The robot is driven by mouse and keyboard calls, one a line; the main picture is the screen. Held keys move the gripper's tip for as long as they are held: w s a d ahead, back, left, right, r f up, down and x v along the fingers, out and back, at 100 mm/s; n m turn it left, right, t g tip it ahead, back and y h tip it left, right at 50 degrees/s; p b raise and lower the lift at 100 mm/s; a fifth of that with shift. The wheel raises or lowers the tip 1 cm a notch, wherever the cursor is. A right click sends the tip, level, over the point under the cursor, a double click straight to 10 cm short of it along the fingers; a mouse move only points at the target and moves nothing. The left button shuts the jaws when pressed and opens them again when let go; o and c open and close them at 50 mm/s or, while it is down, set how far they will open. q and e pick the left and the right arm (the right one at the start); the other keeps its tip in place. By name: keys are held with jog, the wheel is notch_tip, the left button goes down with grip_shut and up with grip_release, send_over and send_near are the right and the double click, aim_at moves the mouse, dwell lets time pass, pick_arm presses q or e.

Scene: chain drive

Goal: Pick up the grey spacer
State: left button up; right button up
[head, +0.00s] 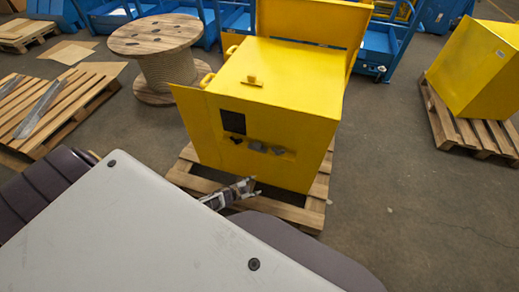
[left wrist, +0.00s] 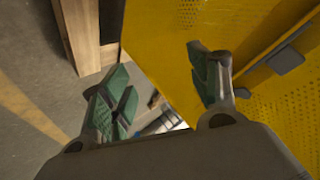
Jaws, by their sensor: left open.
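My left gripper (head: 246,187) is below the row, near the box's lower front, apart from the parts. In the left wrist view my left gripper (left wrist: 165,85) is open and empty, its green-padded fingers spread. A grey piece (left wrist: 287,61) on a yellow ledge lies beyond the right finger; I cannot tell which part it is. My right gripper is not in view.
The yellow box (head: 277,85) stands on a wooden pallet (head: 312,214) with its lid raised. A cable drum (head: 155,36) stands behind left. Another pallet (head: 60,118) is at left and a second yellow box (head: 478,68) at right. Floor between them is clear.

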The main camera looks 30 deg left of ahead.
pick_arm(q)
jog(key=w+d+r+m+g+h+b, duration=0.2)
jog(key=w+d+r+m+h+b, duration=0.2)
jog(key=w+r+m+b, duration=0.45)
jog(key=w+d+r+m+g+h+b, duration=0.2)
jog(key=w+d+r+m+h+b, duration=0.25)
jog(key=w+r+m, duration=0.55)
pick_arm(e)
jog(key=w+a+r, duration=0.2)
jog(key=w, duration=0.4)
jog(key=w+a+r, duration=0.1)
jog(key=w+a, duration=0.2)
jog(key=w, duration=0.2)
pick_arm(q)
jog(key=s+a+r+m+g+y+b, duration=0.1)
jog(key=s+a+r+m+y+b, duration=0.1)
jog(key=a+y+b, duration=0.4)
jog(key=s+a+r+m+y+b, duration=0.2)
jog(key=s+a+m+y+b, duration=0.1)
jog(key=a+b, duration=0.6)
jog(key=shift+s+a+r+g+y, duration=0.15)
jog(key=shift+s+a+g+y, duration=0.4)
jog(key=shift+y, duration=0.8)
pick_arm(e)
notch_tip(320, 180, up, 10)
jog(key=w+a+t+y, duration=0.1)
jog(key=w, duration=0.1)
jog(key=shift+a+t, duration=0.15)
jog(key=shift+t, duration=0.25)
